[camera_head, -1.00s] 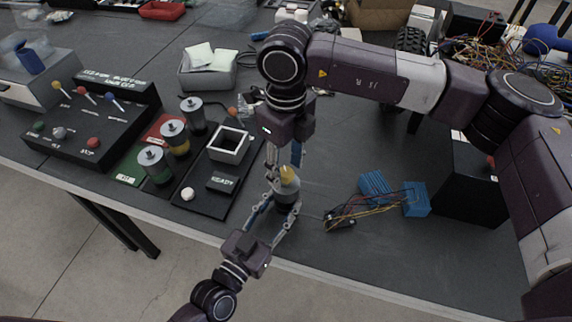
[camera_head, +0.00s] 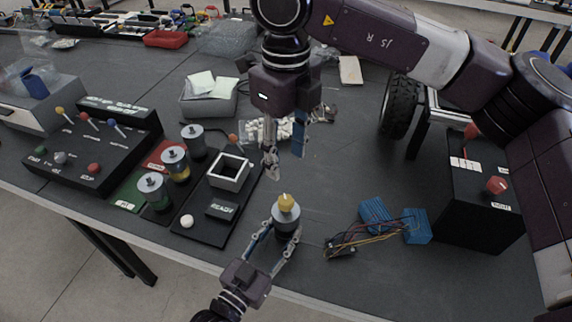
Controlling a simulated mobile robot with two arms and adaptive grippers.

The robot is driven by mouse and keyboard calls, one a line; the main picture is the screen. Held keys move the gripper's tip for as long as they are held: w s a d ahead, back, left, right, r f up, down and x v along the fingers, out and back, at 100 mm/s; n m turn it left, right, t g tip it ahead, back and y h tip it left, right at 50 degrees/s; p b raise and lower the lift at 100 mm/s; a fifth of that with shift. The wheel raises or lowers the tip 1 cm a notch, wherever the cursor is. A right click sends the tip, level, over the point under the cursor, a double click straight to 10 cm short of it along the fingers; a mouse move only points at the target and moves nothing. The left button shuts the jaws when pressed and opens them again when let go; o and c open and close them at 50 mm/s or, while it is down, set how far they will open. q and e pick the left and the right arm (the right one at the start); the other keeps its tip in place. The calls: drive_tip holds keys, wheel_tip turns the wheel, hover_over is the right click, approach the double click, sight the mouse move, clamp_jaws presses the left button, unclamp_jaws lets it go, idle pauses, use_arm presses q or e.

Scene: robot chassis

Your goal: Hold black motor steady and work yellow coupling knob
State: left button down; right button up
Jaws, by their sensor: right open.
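The black motor (camera_head: 287,228) stands upright near the front edge of the dark table. The yellow coupling knob (camera_head: 286,201) sits on its grey top. My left gripper (camera_head: 278,238) comes in low from the front, with its two fingers closed around the sides of the motor. My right gripper (camera_head: 285,160) is open and empty. It points down above and behind the knob, apart from it. The contact of the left fingertips is partly hidden by the motor.
Several grey cylinders, one here (camera_head: 153,187), stand on coloured pads at left, beside a black tray with a square holder (camera_head: 229,172) and READY plate (camera_head: 222,207). Wired blue blocks (camera_head: 416,227) lie right of the motor. A black box (camera_head: 478,205) with red knobs stands farther right.

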idle(0.3)
use_arm(q)
drive_tip(key=c, duration=1.1)
unclamp_jaws()
drive_tip(key=shift+c, duration=0.2)
drive_tip(key=shift+o, duration=0.3)
drive_tip(key=shift+s, duration=0.1)
drive_tip(key=shift+p+v, duration=1.1)
drive_tip(key=shift+v, duration=3.8)
